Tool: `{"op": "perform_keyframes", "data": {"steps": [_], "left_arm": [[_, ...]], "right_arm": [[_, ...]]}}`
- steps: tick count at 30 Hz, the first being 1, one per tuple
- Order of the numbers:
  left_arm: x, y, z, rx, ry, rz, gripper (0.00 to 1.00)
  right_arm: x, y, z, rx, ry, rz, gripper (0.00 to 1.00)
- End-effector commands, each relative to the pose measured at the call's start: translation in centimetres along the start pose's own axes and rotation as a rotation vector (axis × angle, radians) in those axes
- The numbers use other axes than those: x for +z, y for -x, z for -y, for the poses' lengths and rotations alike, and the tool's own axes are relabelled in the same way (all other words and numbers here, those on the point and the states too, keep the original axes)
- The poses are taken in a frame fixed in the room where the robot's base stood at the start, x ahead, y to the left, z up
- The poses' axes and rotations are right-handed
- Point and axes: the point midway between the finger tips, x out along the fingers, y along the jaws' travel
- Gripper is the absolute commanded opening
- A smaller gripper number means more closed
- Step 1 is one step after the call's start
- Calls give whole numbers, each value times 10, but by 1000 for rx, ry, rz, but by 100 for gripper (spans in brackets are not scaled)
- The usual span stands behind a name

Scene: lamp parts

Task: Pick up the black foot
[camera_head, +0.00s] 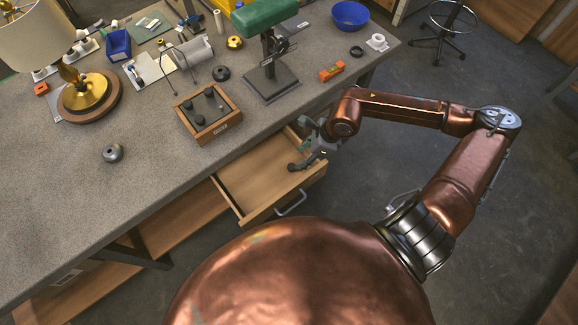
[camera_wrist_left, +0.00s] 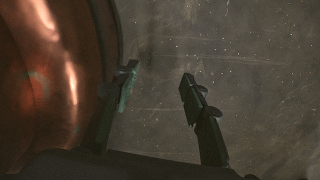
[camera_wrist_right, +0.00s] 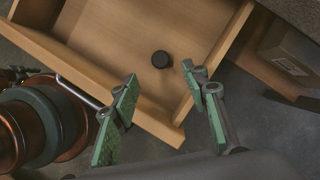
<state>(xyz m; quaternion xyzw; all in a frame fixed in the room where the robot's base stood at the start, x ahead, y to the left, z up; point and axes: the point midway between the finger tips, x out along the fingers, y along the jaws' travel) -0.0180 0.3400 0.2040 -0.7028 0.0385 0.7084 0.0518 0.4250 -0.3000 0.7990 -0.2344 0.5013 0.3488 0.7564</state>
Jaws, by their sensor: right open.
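A small black foot (camera_wrist_right: 161,59) lies on the bottom of the open wooden drawer (camera_wrist_right: 112,25), near its front corner, in the right wrist view. My right gripper (camera_wrist_right: 160,75) is open and empty, with its green-padded fingers above the drawer. The foot shows in the gap between the fingertips, and nothing touches it. In the head view my right gripper (camera_head: 298,156) hangs over the right side of the drawer (camera_head: 248,178); I cannot make out the foot there. My left gripper (camera_wrist_left: 159,76) is open and empty over bare floor, out of the head view.
A wooden tray (camera_head: 180,118) with several black round parts stands on the grey bench (camera_head: 60,200) above the drawer. A green lamp (camera_head: 265,15), a brass-based lamp (camera_head: 88,92) and a grey knob (camera_head: 113,153) stand on the bench. The drawer walls surround the foot.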

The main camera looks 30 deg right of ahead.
Motion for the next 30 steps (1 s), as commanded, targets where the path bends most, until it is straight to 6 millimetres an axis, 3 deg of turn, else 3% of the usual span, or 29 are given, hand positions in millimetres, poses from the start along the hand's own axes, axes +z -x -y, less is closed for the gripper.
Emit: {"op": "perform_keyframes", "data": {"steps": [1, 11, 21, 30], "left_arm": [[2, -8, 0, 1, 0, 4, 40], [-8, -17, 0, 1, -2, -9, 40], [1, -29, -1, 2, -2, 6, 40], [3, -30, -1, 2, -2, 9, 40]], "right_arm": [[-4, -10, 0, 4, -1, -4, 42], [-5, -38, 0, 5, -4, -3, 42], [-4, -83, 0, 6, -6, -5, 42], [-4, -89, 0, 3, -5, -5, 42]]}}
